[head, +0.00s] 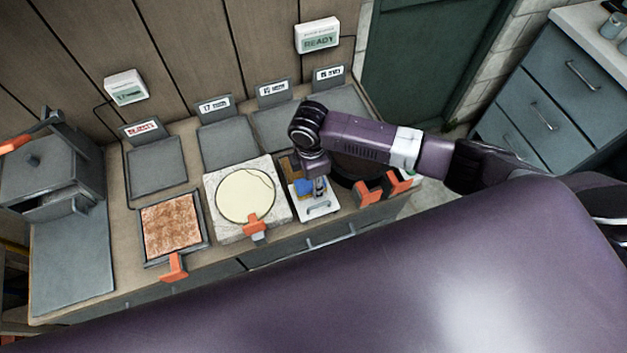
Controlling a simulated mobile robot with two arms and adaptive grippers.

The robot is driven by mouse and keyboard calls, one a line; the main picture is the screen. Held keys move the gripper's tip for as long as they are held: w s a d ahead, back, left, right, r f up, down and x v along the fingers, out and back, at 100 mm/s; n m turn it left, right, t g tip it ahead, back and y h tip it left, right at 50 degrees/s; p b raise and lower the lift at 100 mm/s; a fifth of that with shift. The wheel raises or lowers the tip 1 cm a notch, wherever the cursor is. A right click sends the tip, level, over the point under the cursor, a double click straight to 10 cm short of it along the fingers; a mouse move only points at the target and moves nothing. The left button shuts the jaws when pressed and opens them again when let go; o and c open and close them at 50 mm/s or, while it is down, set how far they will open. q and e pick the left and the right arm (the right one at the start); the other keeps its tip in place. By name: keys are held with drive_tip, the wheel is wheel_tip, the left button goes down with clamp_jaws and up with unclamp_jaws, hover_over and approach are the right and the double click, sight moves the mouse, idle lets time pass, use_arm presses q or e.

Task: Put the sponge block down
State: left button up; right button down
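My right arm comes in from the right, and its gripper (320,190) points down over a small white tray (318,211) on the counter. A small blue block (303,187), which may be the sponge block, shows right beside the gripper, above or on the tray. The gripper's fingers are small and partly hidden by the wrist. I cannot tell whether they are shut on the block or whether it touches the tray. My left gripper is not in view.
Left of the tray stand a pale slab with a round cream disc (245,194) and a tray with a brown textured sheet (171,225). Orange handles (368,193) stick out at the right. Grey plates with labelled signs (226,146) line the back. A grey lidded box (52,172) stands far left.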

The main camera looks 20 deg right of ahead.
drive_tip(key=shift+f, duration=0.15)
drive_tip(key=c, duration=1.3)
unclamp_jaws()
wheel_tip(320, 180, up, 12)
drive_tip(key=b, duration=0.1)
drive_tip(key=shift+a+r, duration=0.2)
